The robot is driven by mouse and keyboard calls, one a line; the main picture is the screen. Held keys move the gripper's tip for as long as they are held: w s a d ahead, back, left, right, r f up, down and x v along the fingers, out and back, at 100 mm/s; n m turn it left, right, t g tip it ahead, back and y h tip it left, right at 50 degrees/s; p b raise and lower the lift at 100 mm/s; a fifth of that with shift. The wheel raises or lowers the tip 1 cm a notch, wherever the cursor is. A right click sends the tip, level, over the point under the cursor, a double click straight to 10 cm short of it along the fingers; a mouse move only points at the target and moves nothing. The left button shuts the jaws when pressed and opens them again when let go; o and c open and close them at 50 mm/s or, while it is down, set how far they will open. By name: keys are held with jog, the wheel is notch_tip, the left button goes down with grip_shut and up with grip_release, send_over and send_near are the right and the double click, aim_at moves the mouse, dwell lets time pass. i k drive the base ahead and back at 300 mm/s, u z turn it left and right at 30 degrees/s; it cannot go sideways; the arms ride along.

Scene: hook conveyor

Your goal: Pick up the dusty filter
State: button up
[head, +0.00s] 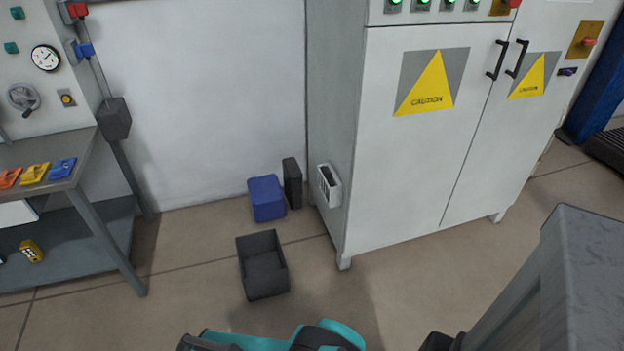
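I cannot tell for sure which thing is the dusty filter. A white-framed unit with a dark inside (328,185) is fixed low on the left side of the grey cabinet and may hold a filter. A thin dark panel-like box (292,183) stands upright on the floor by the wall, just left of that unit. Teal and black parts of my arm show at the bottom edge. My gripper's fingers are not visible.
A blue bin (267,198) stands beside the dark box. An open, empty-looking dark bin (263,265) lies in front on the floor. The cabinet (430,150) fills the right, a workbench (85,165) the left. A grey block-like surface (575,280) is at lower right.

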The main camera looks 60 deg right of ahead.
aim_at(326, 173)
jog(key=z, duration=0.1)
jog(key=i, duration=1)
jog(key=z, duration=0.25)
